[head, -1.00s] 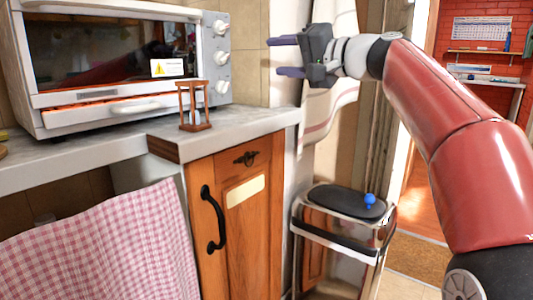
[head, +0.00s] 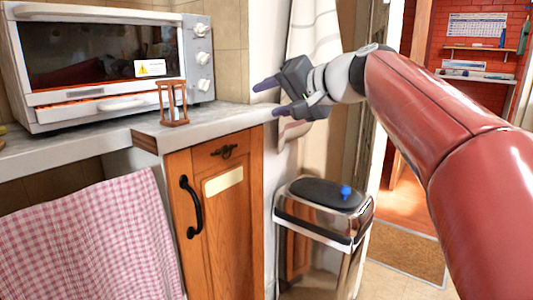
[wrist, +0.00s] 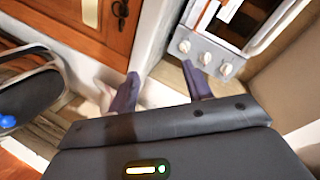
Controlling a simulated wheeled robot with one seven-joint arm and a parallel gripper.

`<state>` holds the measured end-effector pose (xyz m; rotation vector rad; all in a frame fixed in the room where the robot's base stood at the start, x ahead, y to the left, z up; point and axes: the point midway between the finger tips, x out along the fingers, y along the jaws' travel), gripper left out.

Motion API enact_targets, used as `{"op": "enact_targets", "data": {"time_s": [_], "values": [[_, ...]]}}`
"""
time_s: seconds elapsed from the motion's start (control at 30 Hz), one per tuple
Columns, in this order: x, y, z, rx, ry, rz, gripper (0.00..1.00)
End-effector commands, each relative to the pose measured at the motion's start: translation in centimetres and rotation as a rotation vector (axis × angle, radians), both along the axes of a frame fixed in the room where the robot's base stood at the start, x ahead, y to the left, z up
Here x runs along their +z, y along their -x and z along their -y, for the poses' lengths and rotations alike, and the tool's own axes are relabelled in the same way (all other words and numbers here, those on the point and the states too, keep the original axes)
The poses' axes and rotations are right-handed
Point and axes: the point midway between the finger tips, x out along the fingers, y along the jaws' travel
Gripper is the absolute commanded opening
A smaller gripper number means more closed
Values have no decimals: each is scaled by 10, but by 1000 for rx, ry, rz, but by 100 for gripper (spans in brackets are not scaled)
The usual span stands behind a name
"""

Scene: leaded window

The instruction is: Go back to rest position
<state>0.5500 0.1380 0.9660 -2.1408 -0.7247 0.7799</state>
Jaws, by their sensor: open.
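My gripper (head: 268,99) is open, its two purple-grey fingers apart with nothing between them. In the head view it hangs in the air in front of the white wall edge and the pale curtain, right of the counter's end and above the bin. In the wrist view the open fingers (wrist: 160,90) point toward the counter's corner, between the wooden cabinet and the oven's knobs. My red arm reaches in from the right of the head view.
A white toaster oven (head: 105,60) and a wooden hourglass (head: 173,103) stand on the counter (head: 60,148). Below are a wooden cabinet (head: 215,235) and a checked cloth (head: 90,240). A metal bin (head: 320,225) with a dark lid and blue knob (head: 345,192) stands on the floor. A doorway opens at right.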

Motion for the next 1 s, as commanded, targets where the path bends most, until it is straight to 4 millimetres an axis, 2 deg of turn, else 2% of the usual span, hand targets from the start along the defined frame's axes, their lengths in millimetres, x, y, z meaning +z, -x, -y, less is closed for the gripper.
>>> {"op": "enact_targets", "data": {"time_s": [0.13, 0.27, 0.37, 0.5, 0.63, 0.7, 0.8, 1.0], "values": [[-37, 29, 1, -37, 145, -60, 50], [-83, 68, 15, -82, 315, -126, 50], [-129, 114, 38, -116, 480, -187, 50], [-196, 183, 81, -141, 694, -267, 50], [-246, 233, 112, -135, 839, -315, 50], [-265, 252, 124, -127, 893, -330, 50], [-283, 268, 134, -117, 941, -344, 50], [-293, 275, 139, -112, 963, -351, 50]]}}
